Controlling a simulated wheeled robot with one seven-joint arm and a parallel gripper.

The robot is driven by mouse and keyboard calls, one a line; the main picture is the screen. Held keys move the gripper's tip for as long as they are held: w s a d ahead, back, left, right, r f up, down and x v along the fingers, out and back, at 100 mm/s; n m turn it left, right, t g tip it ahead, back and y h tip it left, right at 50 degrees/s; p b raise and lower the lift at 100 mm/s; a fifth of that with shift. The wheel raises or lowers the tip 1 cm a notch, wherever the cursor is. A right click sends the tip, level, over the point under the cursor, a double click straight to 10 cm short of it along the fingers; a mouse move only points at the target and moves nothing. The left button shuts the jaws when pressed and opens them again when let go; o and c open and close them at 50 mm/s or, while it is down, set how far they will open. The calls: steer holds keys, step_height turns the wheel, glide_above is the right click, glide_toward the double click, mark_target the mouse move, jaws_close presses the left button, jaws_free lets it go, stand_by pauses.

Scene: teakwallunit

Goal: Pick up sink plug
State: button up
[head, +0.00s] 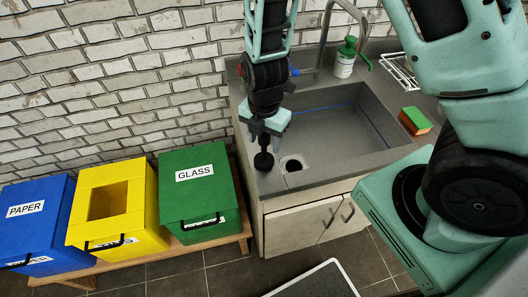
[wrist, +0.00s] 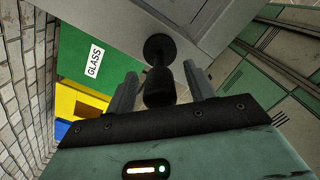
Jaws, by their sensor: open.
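The sink plug (head: 263,161) is black, with a round flat disc and a thicker knob. In the head view it is at the sink unit's left front part, left of the drain hole. My gripper (head: 267,137) is right above it, pointing down. In the wrist view the open fingers (wrist: 160,72) stand on either side of the plug (wrist: 158,88), with gaps visible at both sides. The plug's knob is towards my palm and its disc is farther off. Whether a finger touches it I cannot tell.
The grey sink basin (head: 345,152) with its drain hole (head: 292,164) lies right of the plug. A tap (head: 327,35), a green-topped bottle (head: 345,62) and a sponge (head: 414,120) are around it. The green glass bin (head: 197,183) stands at the left.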

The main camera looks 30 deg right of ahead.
steer(key=shift+f, duration=0.1)
jaws_close()
